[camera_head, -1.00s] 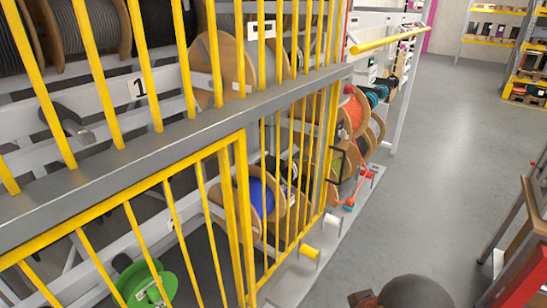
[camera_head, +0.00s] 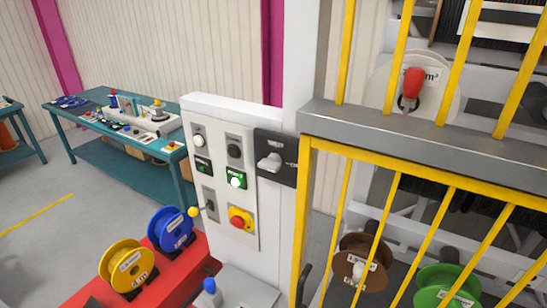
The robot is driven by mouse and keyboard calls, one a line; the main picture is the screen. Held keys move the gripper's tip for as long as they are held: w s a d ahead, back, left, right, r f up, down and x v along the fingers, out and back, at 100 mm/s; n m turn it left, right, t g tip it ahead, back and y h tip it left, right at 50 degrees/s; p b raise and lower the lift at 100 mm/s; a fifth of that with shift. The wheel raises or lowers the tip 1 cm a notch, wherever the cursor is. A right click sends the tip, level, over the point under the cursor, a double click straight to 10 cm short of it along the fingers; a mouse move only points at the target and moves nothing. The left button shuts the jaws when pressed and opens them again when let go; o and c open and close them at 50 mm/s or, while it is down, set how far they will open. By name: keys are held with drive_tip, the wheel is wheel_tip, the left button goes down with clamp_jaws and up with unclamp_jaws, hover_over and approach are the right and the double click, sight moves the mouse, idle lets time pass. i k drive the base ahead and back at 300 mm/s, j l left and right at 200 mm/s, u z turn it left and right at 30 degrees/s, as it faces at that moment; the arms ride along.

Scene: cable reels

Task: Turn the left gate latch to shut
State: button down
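A dark latch plate (camera_head: 283,148) is fixed to the white post beside the left edge of the yellow barred gate (camera_head: 304,225). A light grey latch handle (camera_head: 269,162) sits on the plate, lying roughly sideways. The small lettering on the plate is too small to read, so I cannot tell which position the handle is in. My gripper is not in view.
Left of the latch is a white control panel (camera_head: 228,190) with switches and a red button (camera_head: 240,220). A red bench (camera_head: 180,285) with yellow and blue reels stands below it. A grey rail (camera_head: 420,135) crosses above the gate. Floor is open at the left.

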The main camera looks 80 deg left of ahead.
sight(272, 163)
drive_tip(key=u, duration=2.8)
drive_tip(key=j, duration=0.1)
